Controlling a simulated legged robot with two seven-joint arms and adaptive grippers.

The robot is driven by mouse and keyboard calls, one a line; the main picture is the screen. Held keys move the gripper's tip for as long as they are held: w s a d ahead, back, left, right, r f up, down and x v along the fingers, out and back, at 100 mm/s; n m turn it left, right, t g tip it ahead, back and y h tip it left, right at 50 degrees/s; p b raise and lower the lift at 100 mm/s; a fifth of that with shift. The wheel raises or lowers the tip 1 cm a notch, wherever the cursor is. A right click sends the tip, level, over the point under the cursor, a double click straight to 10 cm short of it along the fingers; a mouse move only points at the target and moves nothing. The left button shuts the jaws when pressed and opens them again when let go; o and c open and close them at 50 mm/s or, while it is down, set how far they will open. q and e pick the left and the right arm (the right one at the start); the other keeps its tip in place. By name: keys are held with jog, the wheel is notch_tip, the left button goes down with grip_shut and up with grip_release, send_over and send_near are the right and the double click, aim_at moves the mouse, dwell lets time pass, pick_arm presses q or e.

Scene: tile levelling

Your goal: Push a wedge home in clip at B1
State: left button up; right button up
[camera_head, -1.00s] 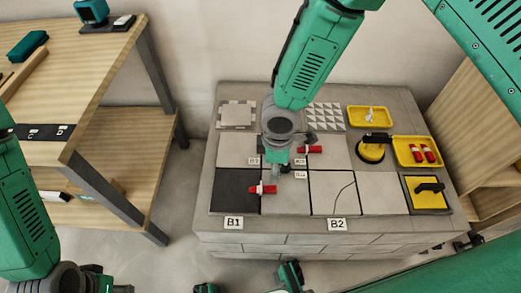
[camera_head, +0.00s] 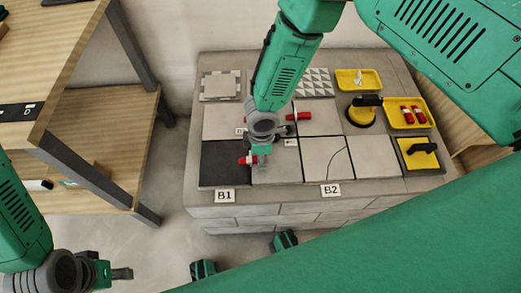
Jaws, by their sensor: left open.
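The B1 label (camera_head: 224,196) is on the front edge of the tiled block, below a dark tile (camera_head: 223,165). A red wedge (camera_head: 246,160) lies across the joint between the dark tile and the grey tile (camera_head: 280,172) to its right. The clip there is mostly hidden. My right gripper (camera_head: 262,157) points down at the wedge's right end; whether it touches and how its fingers stand are unclear. My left gripper (camera_head: 120,273) is open and empty at the bottom left, away from the block. Another red wedge (camera_head: 298,117) sits farther back.
A yellow tray (camera_head: 410,126) holding red wedges, a yellow-black suction tool (camera_head: 362,112) and a yellow-black float (camera_head: 419,153) are at the block's right. The B2 label (camera_head: 330,190) marks a cracked tile (camera_head: 318,160). A wooden shelf table (camera_head: 90,110) stands left, with floor between.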

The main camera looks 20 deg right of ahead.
jog(key=shift+f, duration=0.25)
grip_shut()
dwell(0.4)
